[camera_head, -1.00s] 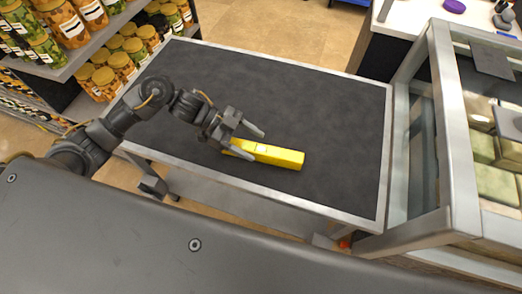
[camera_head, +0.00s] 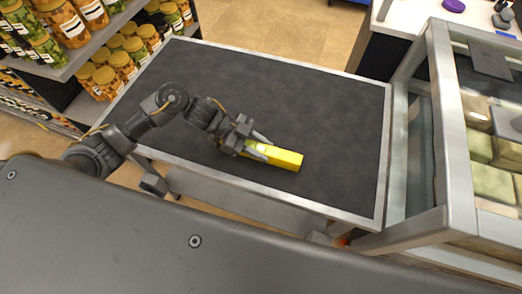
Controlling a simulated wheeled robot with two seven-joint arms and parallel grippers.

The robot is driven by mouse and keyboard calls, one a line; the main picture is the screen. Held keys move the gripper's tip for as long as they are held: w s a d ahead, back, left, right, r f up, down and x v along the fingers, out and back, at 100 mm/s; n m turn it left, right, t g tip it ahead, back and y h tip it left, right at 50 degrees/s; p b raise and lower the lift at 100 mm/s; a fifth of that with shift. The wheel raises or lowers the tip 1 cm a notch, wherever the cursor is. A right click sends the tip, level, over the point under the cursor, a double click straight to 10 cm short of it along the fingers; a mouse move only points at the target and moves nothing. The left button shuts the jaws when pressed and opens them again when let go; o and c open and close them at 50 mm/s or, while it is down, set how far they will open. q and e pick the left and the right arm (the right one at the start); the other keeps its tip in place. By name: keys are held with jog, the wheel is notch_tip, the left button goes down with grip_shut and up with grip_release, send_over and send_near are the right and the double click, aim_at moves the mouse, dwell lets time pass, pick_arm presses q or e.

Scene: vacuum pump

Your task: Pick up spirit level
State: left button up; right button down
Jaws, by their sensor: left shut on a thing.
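The yellow spirit level (camera_head: 284,158) is a bar lying on the dark top of the table (camera_head: 300,100), towards its front edge. My left gripper (camera_head: 262,146) reaches in from the left and is shut on the spirit level near its left end. One finger is on the far side of the bar and one on the near side. The left end of the spirit level is partly hidden by the gripper. I cannot tell whether the bar is lifted off the table. My right gripper is not in view.
A glass display case (camera_head: 445,130) stands at the right against the table. Shelves of jars (camera_head: 104,76) stand at the back left. A white counter (camera_head: 430,18) is at the back right. The rest of the tabletop is clear.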

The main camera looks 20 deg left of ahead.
pick_arm(q)
jog(key=shift+r, duration=0.1)
jog(key=shift+r, duration=0.55)
jog(key=s+d+r, duration=0.9)
jog(key=d+r, duration=0.1)
jog(key=r, duration=0.1)
jog(key=shift+s+d+r, duration=0.15)
jog(key=shift+s+r, duration=0.15)
jog(key=shift+r, duration=0.1)
